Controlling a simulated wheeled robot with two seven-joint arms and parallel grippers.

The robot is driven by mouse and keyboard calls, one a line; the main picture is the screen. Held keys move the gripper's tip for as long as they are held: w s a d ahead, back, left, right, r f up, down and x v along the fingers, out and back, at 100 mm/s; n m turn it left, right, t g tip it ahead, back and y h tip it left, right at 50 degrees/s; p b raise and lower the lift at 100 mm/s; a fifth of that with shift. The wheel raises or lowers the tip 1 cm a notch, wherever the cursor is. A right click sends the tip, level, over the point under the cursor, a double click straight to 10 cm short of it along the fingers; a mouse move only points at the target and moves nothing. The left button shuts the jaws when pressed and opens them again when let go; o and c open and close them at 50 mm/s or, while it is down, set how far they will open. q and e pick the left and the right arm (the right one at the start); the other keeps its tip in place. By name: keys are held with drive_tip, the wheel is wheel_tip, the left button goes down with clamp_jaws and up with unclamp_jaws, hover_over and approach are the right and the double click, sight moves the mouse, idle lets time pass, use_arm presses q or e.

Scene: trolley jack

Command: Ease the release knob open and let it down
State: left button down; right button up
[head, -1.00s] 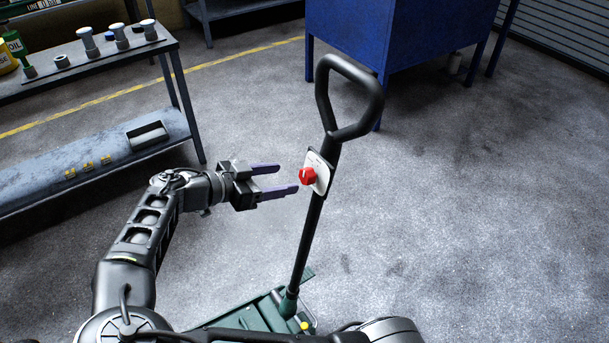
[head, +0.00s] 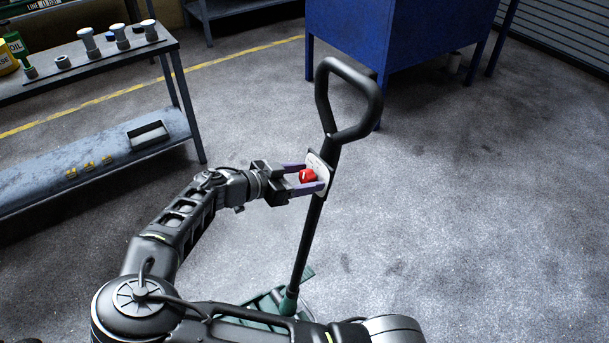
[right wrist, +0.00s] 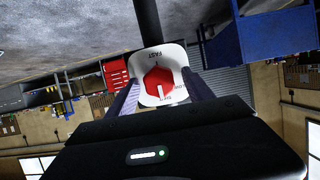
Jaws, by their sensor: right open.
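The red release knob (head: 307,176) sits on a white dial plate (head: 318,166) on the black jack handle (head: 309,232). My right gripper (head: 309,178) is open, its two fingers on either side of the knob, with no clear grip on it. In the right wrist view the knob (right wrist: 158,82) lies between the finger tips, and its white mark points to the bottom of the picture. The plate reads FAST at the top; the other labels are hard to read. The green jack body (head: 262,304) at the handle's foot is partly hidden by my arm. My left gripper is not in view.
A grey workbench (head: 90,65) with several fittings stands at the left. A blue cabinet (head: 400,40) stands behind the handle's loop grip (head: 375,100). The concrete floor (head: 480,200) to the right is clear.

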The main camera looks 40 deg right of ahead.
clamp_jaws()
idle(0.7)
